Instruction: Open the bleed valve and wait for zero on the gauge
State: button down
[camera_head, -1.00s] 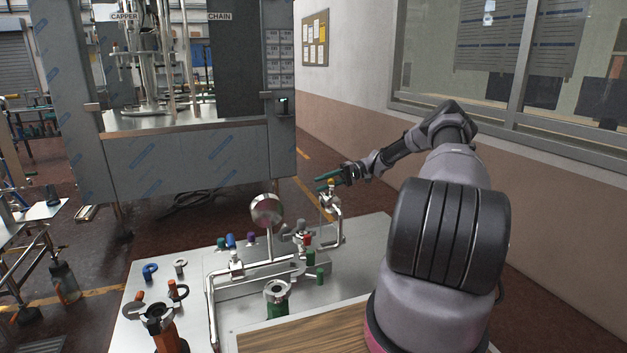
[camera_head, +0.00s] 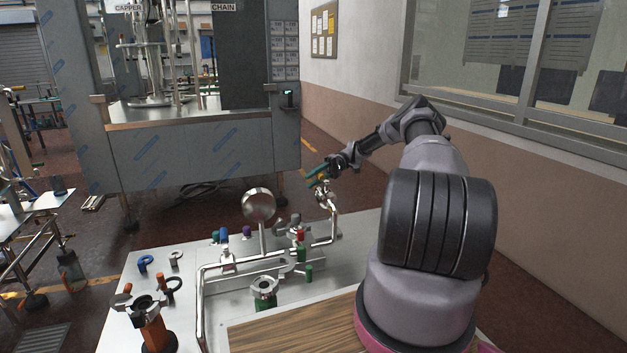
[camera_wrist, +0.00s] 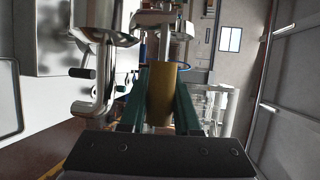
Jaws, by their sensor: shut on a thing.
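The bleed valve's yellow handle (camera_wrist: 162,95) is a short cylinder between my green fingers in the wrist view. My gripper (camera_head: 318,174) is shut on it, at the top of the steel pipe's right riser (camera_head: 333,222); it also shows in the wrist view (camera_wrist: 160,100). The shiny valve body (camera_head: 325,194) is just below the fingers in the head view. The gauge (camera_head: 258,204) is a round metal disc on a thin stem, left of my gripper. I see no readable dial or needle on it, so its reading cannot be told.
A steel bench top (camera_head: 180,238) carries the pipework, several coloured plugs and an orange-bodied fitting (camera_head: 153,330). A green-bodied fitting (camera_head: 265,297) stands nearer. A large film-wrapped machine (camera_head: 200,150) stands behind. A wall with a window (camera_head: 500,60) is on the right.

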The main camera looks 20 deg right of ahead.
jog(key=shift+a, duration=0.15)
jog(key=c, duration=0.6)
grip_release()
jog(key=shift+v, duration=3.8)
jog(key=shift+s, duration=0.1)
